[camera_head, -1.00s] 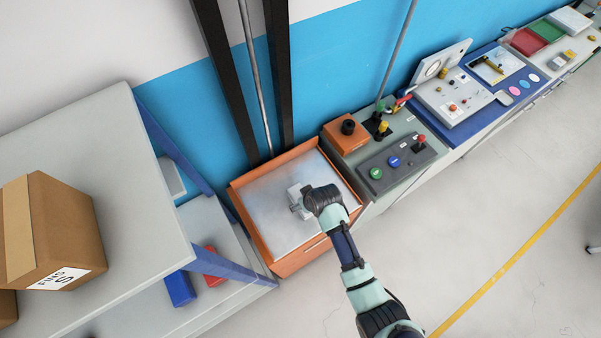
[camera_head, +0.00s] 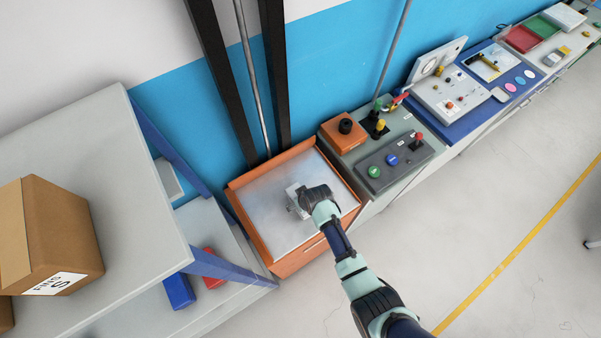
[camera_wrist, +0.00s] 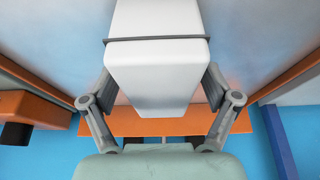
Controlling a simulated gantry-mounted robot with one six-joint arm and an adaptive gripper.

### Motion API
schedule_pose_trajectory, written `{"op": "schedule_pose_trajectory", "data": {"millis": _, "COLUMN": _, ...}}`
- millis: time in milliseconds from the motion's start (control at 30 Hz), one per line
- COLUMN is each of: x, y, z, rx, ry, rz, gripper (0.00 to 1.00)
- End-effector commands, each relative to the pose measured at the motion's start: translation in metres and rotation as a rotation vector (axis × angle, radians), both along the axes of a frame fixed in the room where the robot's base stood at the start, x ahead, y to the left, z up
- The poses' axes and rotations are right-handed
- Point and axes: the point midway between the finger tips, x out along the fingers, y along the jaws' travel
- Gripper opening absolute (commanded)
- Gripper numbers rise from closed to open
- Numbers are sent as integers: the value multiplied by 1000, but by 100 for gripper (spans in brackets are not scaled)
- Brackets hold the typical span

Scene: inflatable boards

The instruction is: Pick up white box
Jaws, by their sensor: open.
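A white box (camera_wrist: 157,65) with a dark band across it fills the middle of the wrist view, from the top edge down between my fingers. My gripper (camera_wrist: 160,88) is open, with one finger on each side of the box. The fingertips look very close to its sides; I cannot tell whether they touch. In the head view my gripper (camera_head: 297,203) is over the metal top of an orange-rimmed workstation (camera_head: 245,222). There the box is hard to tell apart from the gripper.
A shelf unit (camera_head: 110,150) stands at the left with a cardboard box (camera_head: 65,235) on top and blue (camera_head: 179,290) and red (camera_head: 212,270) bins below. A control panel bench (camera_head: 415,155) adjoins the workstation at the right. Dark posts (camera_head: 272,70) rise behind.

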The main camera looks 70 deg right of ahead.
Motion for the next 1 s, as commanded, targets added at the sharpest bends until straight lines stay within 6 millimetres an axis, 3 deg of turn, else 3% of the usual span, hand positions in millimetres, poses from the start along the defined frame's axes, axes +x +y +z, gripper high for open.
{"op": "schedule_pose_trajectory", "data": {"millis": 267, "x": 0, "y": 0, "z": 0, "rx": 0, "ry": 0, "rz": 0, "gripper": 86}}
{"op": "schedule_pose_trajectory", "data": {"millis": 733, "x": 0, "y": 0, "z": 0, "rx": -1, "ry": -2, "rz": 0, "gripper": 9}}
{"op": "schedule_pose_trajectory", "data": {"millis": 1000, "x": 0, "y": -1, "z": 4, "rx": -1, "ry": -2, "rz": 0, "gripper": 9}}
